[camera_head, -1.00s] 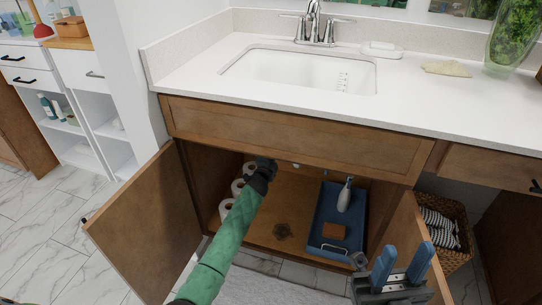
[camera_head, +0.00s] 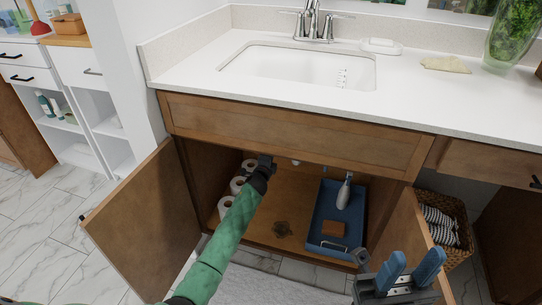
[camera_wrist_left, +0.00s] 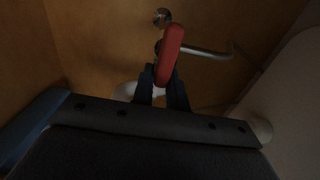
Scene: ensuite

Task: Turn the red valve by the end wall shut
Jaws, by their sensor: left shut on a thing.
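The red valve handle (camera_wrist_left: 170,52) shows in the left wrist view inside the cabinet, beside a metal pipe (camera_wrist_left: 208,53) at the wooden wall. My left gripper (camera_wrist_left: 164,80) is shut on the handle, with its dark fingers on either side of the handle's lower end. In the head view my left arm reaches into the open cabinet under the sink, and the left gripper (camera_head: 265,161) is near its top edge. The valve is hidden there. My right gripper (camera_head: 413,262) is open and empty in front of the right cabinet door.
The left door (camera_head: 145,225) and right door (camera_head: 408,225) stand open. Inside are toilet rolls (camera_head: 226,204) on the left and a blue tray (camera_head: 322,222) with a spray bottle (camera_head: 343,194) and a brown block (camera_head: 333,229). A wicker basket (camera_head: 459,213) stands at right.

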